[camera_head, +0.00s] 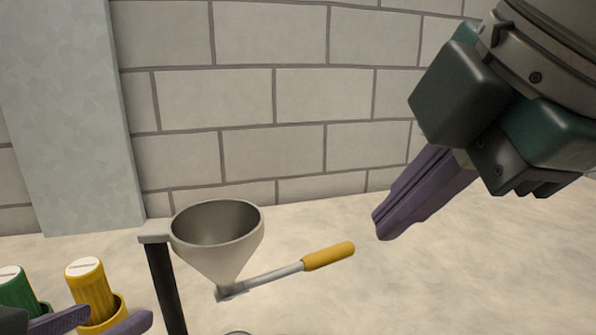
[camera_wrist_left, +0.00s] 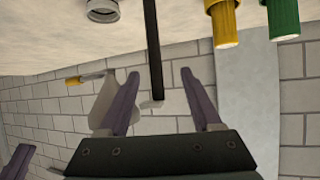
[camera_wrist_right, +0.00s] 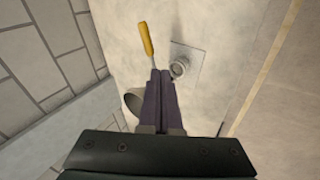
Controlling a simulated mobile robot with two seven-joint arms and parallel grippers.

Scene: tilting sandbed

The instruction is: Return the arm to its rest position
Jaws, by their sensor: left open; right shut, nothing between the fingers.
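My right gripper (camera_head: 380,232) hangs at the upper right of the head view, above and to the right of the yellow lever handle (camera_head: 328,256). Its purple fingers are together with nothing between them, as the right wrist view (camera_wrist_right: 160,75) also shows. My left gripper (camera_head: 100,325) is at the lower left of the head view, mostly cut off, with its fingertips near the yellow-capped container (camera_head: 92,290). In the left wrist view its fingers (camera_wrist_left: 158,72) are spread apart and empty.
A grey funnel (camera_head: 218,255) with the lever stands on a black post (camera_head: 166,290). A green container (camera_head: 20,292) is beside the yellow one. A small round metal cup (camera_wrist_right: 178,68) sits on a square plate. The sandy surface (camera_head: 440,285) at right is clear; a brick wall (camera_head: 270,95) stands behind.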

